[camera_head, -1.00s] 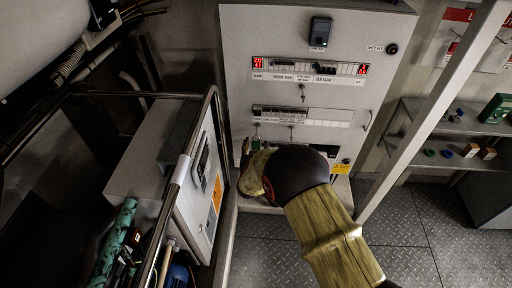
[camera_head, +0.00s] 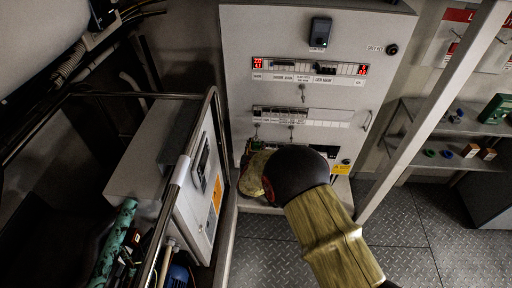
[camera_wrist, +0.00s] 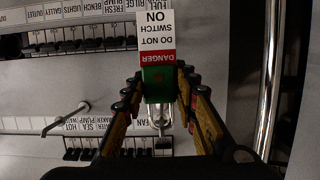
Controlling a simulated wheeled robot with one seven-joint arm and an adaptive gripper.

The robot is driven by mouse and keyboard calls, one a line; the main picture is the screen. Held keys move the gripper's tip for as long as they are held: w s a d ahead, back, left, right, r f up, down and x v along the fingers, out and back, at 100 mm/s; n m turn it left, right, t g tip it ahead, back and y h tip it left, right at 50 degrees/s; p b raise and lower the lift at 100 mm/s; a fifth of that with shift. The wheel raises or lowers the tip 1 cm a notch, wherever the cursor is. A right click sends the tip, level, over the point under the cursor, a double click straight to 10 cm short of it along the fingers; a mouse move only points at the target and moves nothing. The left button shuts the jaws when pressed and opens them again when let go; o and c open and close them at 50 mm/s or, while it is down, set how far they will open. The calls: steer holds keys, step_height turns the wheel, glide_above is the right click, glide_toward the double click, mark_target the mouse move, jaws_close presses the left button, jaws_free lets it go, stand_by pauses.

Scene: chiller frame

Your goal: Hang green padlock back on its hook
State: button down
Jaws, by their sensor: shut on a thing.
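The green padlock (camera_wrist: 158,86) sits between the fingers of my gripper (camera_wrist: 160,78) in the wrist view, and the gripper is shut on it. A red and white tag reading "DANGER DO NOT SWITCH ON" (camera_wrist: 155,35) shows at the padlock, upside down. Its metal shackle (camera_wrist: 159,118) points towards the lower breaker row; I cannot tell whether it touches or passes through anything. In the head view my gripper (camera_head: 248,150) is at the lower part of the grey panel, with its fingers and the padlock mostly hidden by my arm. I cannot make out the padlock's hook.
The grey panel (camera_head: 290,30) carries breaker rows and several small levers; one lever (camera_wrist: 68,118) is left of the padlock. A metal rail (camera_wrist: 270,80) runs along the right. In the head view, a side cabinet (camera_head: 205,185) stands left and shelves (camera_head: 450,130) with small items stand right.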

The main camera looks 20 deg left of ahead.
steer(key=shift+r, duration=0.15)
steer(key=shift+r+p, duration=0.3)
steer(key=shift+r, duration=0.3)
steer(key=shift+s+r, duration=0.1)
steer(key=shift+s, duration=0.25)
steer(key=s+d+p, duration=0.2)
steer(key=s+d, duration=0.2)
steer(key=s, duration=1.2)
steer(key=shift+s, duration=0.4)
steer(key=shift+d, duration=0.15)
